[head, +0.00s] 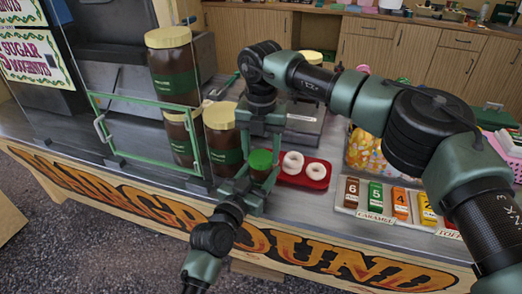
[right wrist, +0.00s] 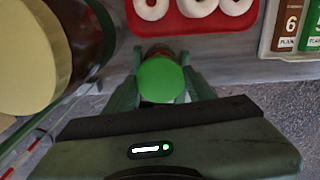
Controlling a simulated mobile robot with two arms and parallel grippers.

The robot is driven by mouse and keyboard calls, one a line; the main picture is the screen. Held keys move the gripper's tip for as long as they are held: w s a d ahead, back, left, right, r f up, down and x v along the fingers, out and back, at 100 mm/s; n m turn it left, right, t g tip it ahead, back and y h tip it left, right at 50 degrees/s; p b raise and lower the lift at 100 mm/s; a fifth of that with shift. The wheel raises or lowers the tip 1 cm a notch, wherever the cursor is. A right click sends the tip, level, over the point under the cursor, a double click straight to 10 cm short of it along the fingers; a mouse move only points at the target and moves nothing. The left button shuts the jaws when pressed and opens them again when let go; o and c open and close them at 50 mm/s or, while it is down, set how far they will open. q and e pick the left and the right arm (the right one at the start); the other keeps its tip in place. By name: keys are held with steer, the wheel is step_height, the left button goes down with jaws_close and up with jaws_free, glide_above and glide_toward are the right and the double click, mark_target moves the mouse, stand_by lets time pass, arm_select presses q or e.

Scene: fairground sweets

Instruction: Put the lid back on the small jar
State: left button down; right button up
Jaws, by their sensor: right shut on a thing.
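The green lid (head: 261,159) is between the fingers of my right gripper (head: 262,145), which comes down from above and is shut on it. In the right wrist view the lid (right wrist: 161,79) shows as a bright green disc between the two fingers. A small reddish-brown part, likely the small jar (right wrist: 157,48), shows just beyond it. In the head view the jar is mostly hidden under the lid and behind the grippers; I cannot tell whether lid and jar touch. My left gripper (head: 243,192) is low beside the jar at the counter's front edge; its fingertips are unclear.
Large brown jars with cream lids (head: 222,140) stand close on the left, by a green-framed glass door (head: 150,135). A red tray (head: 317,184) with doughnuts is just right.

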steer(key=m, duration=1.1)
steer(key=shift+d+m, duration=0.1)
steer(key=shift+m, duration=0.3)
steer(key=m, duration=0.4)
steer(key=shift+s+m, duration=0.1)
steer(key=shift+m, duration=0.2)
steer(key=m, duration=0.4)
steer(key=shift+m, duration=0.3)
steer(key=o, duration=1.3)
